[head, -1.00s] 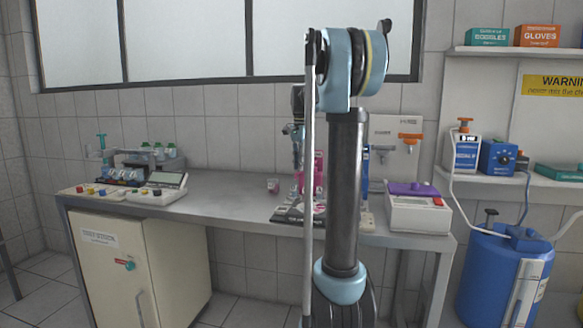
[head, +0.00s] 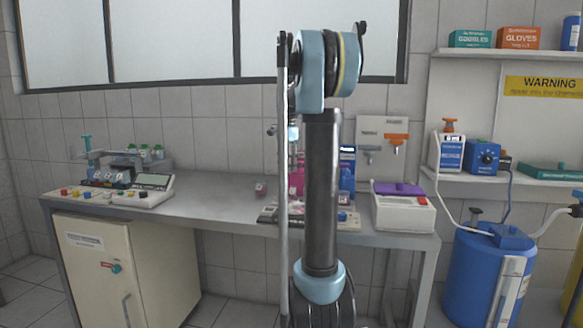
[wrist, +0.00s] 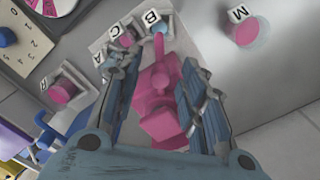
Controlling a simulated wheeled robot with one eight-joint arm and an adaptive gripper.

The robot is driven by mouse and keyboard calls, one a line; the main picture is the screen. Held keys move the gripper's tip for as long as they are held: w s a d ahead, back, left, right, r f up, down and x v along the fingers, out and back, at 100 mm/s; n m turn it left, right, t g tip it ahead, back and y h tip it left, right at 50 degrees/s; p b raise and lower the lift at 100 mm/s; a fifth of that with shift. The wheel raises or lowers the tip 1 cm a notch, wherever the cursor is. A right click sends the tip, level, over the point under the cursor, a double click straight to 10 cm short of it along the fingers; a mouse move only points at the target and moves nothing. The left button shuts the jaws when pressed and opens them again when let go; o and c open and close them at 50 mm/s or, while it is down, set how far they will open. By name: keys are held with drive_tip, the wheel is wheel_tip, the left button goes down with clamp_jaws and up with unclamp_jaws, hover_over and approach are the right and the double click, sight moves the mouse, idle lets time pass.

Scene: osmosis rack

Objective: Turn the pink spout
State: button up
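The pink apparatus with its narrow spout (wrist: 158,46) shows in the wrist view, its blocky body (wrist: 160,112) lower down. The spout points up the picture toward the white cube marked B. My gripper (wrist: 157,68) is open, with one blue-grey finger on each side of the pink body. A gap shows on the left; on the right the finger is close, and I cannot tell whether it touches. In the head view, a pink part (head: 297,181) shows beside my arm, which hides most of it and my gripper.
Small pink cups and white lettered cubes, such as M (wrist: 238,14), lie around the spout. The bench (head: 220,205) also holds a white device with a purple top (head: 398,190) at right and instruments at left. Its middle left is mostly clear. A blue drum (head: 487,275) stands at right.

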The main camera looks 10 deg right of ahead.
wheel_tip(320, 180, up, 12)
idle(0.7)
drive_tip(key=shift+f, duration=0.1)
